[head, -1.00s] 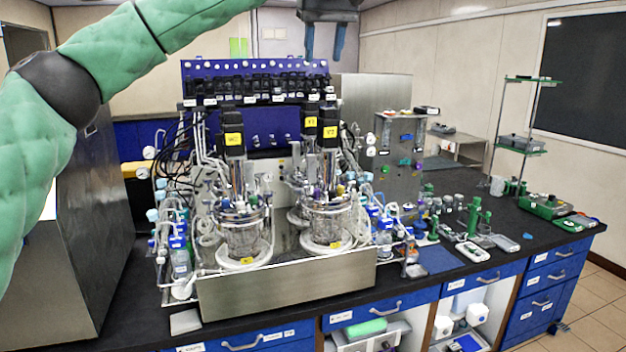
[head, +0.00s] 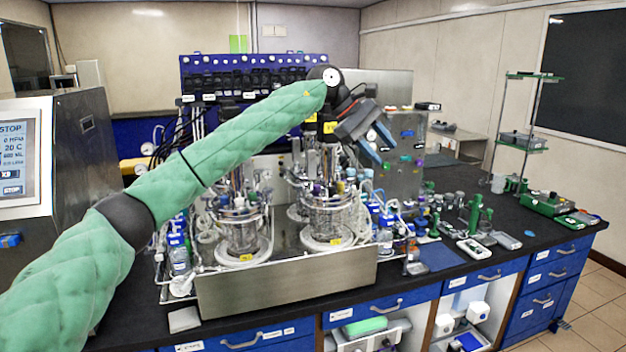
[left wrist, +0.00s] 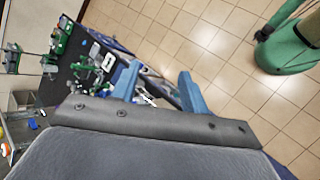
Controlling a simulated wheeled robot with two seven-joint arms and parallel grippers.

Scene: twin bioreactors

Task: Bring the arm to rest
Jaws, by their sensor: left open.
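My left arm, in green padding, comes in from the left in the head view and reaches across in front of the twin bioreactors. My left gripper (head: 372,152) hangs in the air in front of the right side of the bioreactor station, its blue fingers pointing down and to the right. In the left wrist view the two blue fingers (left wrist: 157,88) are apart with nothing between them. The left glass vessel (head: 240,232) and the right glass vessel (head: 328,218) stand in the steel tray (head: 290,283). The arm hides parts of both. My right gripper is in neither view.
A steel cabinet with a screen (head: 18,160) stands at the left. The dark bench (head: 480,262) holds green tools, bottles and a blue mat (head: 440,257) at right. A rack with green shelves (head: 522,150) stands at the far right. Tiled floor (left wrist: 190,40) shows in the wrist view.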

